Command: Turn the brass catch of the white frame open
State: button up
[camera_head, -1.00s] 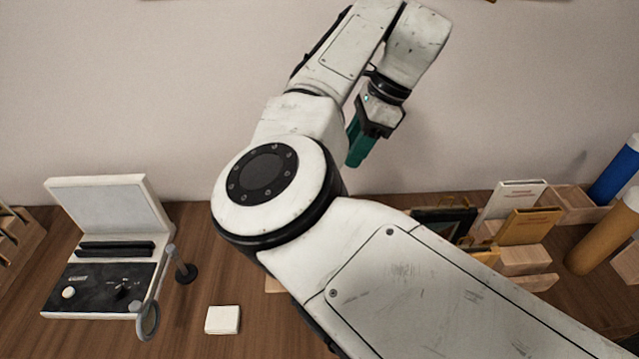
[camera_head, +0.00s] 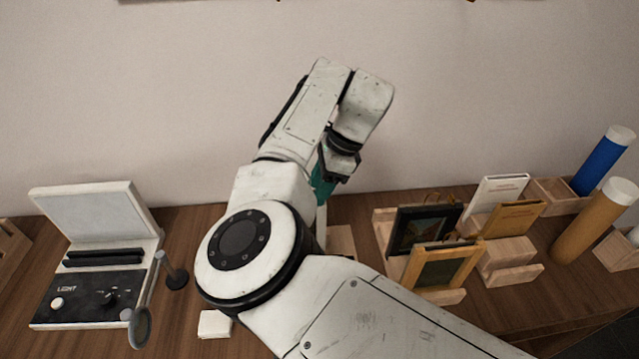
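My gripper (camera_head: 321,188), with teal fingers, points down over the back middle of the table, beyond my arm's elbow. The view does not show whether its fingers are apart. A narrow pale upright strip (camera_head: 322,222) shows just below the fingers, beside a wooden block (camera_head: 341,241). I cannot tell whether this strip is part of the white frame. I cannot make out the brass catch. My arm hides much of the table there.
On the left stand an open light box (camera_head: 95,255), a magnifier (camera_head: 140,325) and a small white block (camera_head: 214,324). On the right stand a dark frame (camera_head: 425,228), a gold frame (camera_head: 446,267), books (camera_head: 495,190), a blue tube (camera_head: 603,162) and a tan tube (camera_head: 592,222).

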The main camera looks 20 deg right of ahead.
jog(key=shift+c, duration=0.2)
grip_shut()
jog(key=shift+r+m+p, duration=0.1)
jog(key=shift+m+p, duration=0.2)
jog(key=shift+p, duration=0.05)
jog(key=m+p, duration=0.1)
jog(key=m+t+h+p, duration=0.1)
jog(key=m, duration=0.1)
jog(key=shift+s+a+m, duration=0.1)
jog(key=shift+s+m, duration=0.1)
jog(key=shift+m, duration=0.1)
jog(key=m, duration=0.2)
jog(key=m+t+h+p, duration=0.1)
jog(key=m, duration=0.1)
jog(key=shift+s+a+m, duration=0.15)
jog(key=shift+a+m, duration=0.05)
jog(key=shift+m, duration=0.1)
jog(key=shift+a+m+t+h+b, duration=0.15)
jog(key=shift+m+h+b, duration=0.4)
jog(key=shift+m, duration=0.95)
jog(key=shift+a+m+t+h+b, duration=0.1)
jog(key=shift+m+t+h+b, duration=0.15)
jog(key=shift+m+h, duration=0.85)
jog(key=shift+a+m+t+h+b, duration=0.15)
jog(key=shift+m+h+b, duration=0.2)
jog(key=shift+m, duration=1.55)
